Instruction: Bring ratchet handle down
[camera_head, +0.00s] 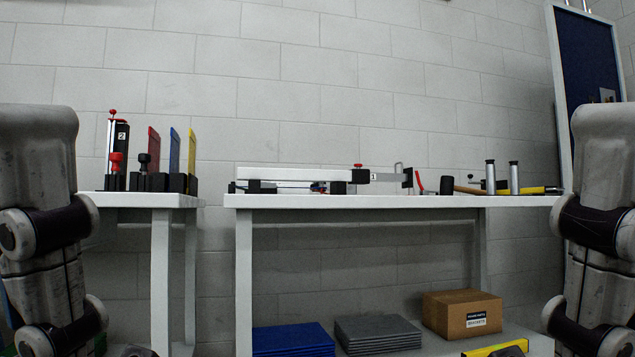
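No part can be surely told as the ratchet handle. A clamp-like tool labelled "1" (385,177) lies on the right table, with a red knob on top at its left and a thin curved red handle (419,181) at its right end. A similar tool labelled "2" (120,150) stands upright on the left table, with red knobs. My two arms hang down at the left and right edges of the picture. Their grippers are not clearly visible, and both arms are well apart from the tools.
The right table (360,201) also holds a long white bar (290,173), a black-headed mallet (447,185) and two silver cylinders (490,177). Red, blue and yellow plates stand on the left table (150,200). A cardboard box (462,314) and blue and grey stacks lie below.

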